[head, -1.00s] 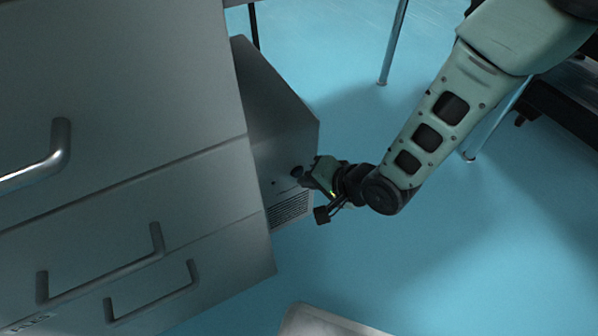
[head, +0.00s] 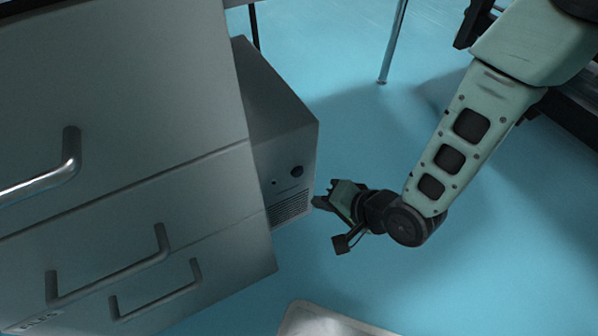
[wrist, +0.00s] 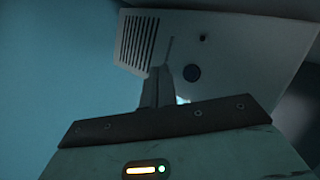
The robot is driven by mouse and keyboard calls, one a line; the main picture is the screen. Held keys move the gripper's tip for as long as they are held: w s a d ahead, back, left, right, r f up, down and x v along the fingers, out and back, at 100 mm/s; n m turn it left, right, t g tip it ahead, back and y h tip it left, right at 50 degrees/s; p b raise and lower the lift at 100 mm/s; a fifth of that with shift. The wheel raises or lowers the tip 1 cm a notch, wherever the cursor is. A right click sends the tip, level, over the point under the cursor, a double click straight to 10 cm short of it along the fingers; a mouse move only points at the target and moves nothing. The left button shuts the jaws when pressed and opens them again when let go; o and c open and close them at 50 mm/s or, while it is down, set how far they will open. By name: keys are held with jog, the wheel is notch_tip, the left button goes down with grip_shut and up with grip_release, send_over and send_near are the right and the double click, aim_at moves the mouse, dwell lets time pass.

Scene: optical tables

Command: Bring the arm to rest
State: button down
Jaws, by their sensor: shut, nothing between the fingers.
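My gripper (head: 322,196) is in the middle of the head view, at the end of my pale green arm. It is shut with nothing in it. It is just right of a grey box-shaped unit (head: 282,125) that has a dark round knob (head: 297,171) and a vent grille (head: 288,207) on its front.
A grey drawer cabinet (head: 120,120) with bar handles fills the left. A pale tray-like object (head: 325,322) shows at the bottom edge. A metal table leg (head: 392,45) stands at the top, and dark equipment is at the right. The blue floor between is open.

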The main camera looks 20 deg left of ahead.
dwell(0.3)
jog(key=d+r+n+h+p, duration=0.3)
jog(key=d+r+p, duration=0.15)
jog(key=r, duration=0.65)
jog(key=d+r+n+h+p, duration=0.2)
jog(key=d+r+p, duration=0.3)
jog(key=r, duration=0.5)
jog(key=s+d+r+n+g+h+p, duration=0.2)
jog(key=s+d+r, duration=0.35)
jog(key=r, duration=0.25)
jog(key=s+d+r+n+g+h+p, duration=0.1)
jog(key=s+d+r+n+h+p, duration=0.2)
jog(key=d+r, duration=0.45)
notch_tip(320, 180, up, 38)
jog(key=s+m+y+p, duration=0.1)
jog(key=p, duration=3.6)
jog(key=shift+a+f, duration=0.25)
jog(key=shift+a, duration=0.1)
jog(key=shift+s, duration=0.1)
